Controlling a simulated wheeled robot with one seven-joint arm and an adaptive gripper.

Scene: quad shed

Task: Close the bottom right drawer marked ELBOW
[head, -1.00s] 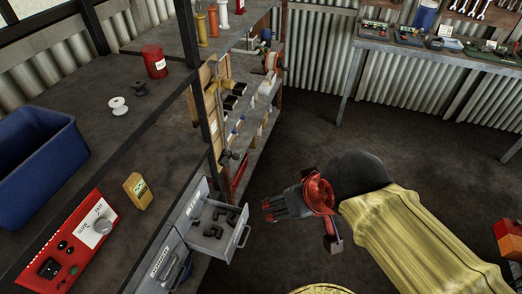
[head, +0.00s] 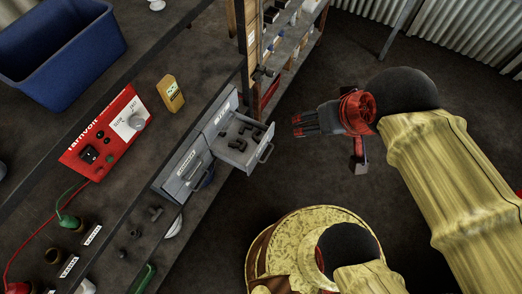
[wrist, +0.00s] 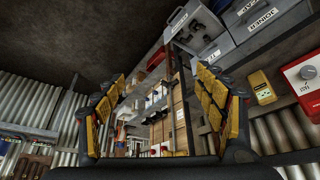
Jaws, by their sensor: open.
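Another drawer front (head: 183,176) sits beside the open one and looks shut. Dark floor (head: 340,185) below my gripper is clear.

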